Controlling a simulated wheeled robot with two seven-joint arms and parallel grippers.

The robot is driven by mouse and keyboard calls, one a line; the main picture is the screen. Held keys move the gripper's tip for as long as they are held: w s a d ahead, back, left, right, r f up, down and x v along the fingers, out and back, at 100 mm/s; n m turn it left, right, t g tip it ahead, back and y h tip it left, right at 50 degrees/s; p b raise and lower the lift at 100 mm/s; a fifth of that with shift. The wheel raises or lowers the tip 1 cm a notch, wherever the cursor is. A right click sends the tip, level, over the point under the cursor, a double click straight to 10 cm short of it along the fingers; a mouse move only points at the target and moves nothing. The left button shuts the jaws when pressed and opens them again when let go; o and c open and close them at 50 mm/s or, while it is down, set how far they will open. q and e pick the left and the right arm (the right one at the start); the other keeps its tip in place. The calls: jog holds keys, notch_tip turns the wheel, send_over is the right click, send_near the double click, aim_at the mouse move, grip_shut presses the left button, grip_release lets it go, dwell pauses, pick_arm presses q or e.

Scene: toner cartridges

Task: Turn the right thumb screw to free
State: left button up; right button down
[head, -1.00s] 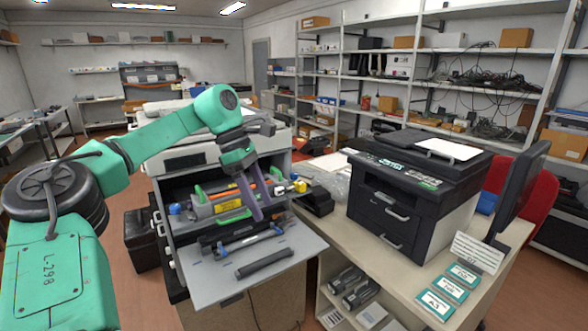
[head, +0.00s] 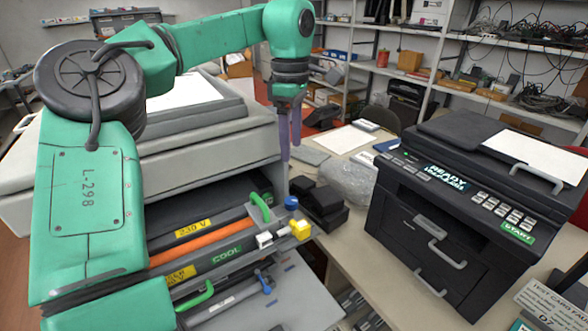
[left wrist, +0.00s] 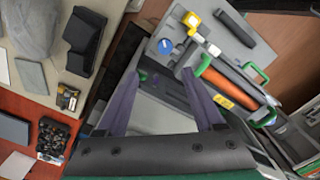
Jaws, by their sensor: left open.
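A blue round knob (head: 291,202), which looks like the right thumb screw, sits at the right end of the open printer bay, beside a yellow-and-white part (head: 300,230). In the left wrist view the blue knob (left wrist: 165,46) lies just beyond the fingertips, apart from them. My left gripper (head: 289,148) hangs fingers down above and behind the blue knob. Its two purple fingers are spread with nothing between them, as the left wrist view also shows (left wrist: 165,74). The left thumb screw is hidden behind my left arm. My right gripper is out of view.
The printer bay holds an orange tube (head: 205,244) and green handles (head: 260,206). Its grey scanner lid (head: 225,115) overhangs the bay. A black printer (head: 450,205) stands to the right on the bench. Dark boxes (head: 320,203) and a clear bag (head: 348,178) lie between.

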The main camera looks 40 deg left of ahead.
pick_arm(q)
jog(key=w+a, duration=0.1)
jog(key=p, duration=0.1)
send_near(291, 200)
jog(key=s+d, duration=0.1)
jog(key=f, duration=0.1)
jog(key=f+p, duration=0.1)
jog(key=f, duration=0.3)
jog(key=shift+w+a+f, duration=0.15)
jog(key=shift+w+a, duration=0.2)
jog(key=shift+a, duration=0.05)
jog(key=f, duration=0.2)
jog(key=f+p, duration=0.1)
jog(key=shift+w+a+f, duration=0.1)
jog(key=shift+w+a, duration=0.15)
jog(key=shift+w, duration=0.05)
jog(key=shift+s+d+f, duration=0.1)
jog(key=shift+d+f, duration=0.05)
jog(key=shift+s+d, duration=0.2)
jog(key=shift+s, duration=0.05)
jog(key=shift+c, duration=0.9)
jog(key=shift+w+a, duration=0.1)
grip_shut()
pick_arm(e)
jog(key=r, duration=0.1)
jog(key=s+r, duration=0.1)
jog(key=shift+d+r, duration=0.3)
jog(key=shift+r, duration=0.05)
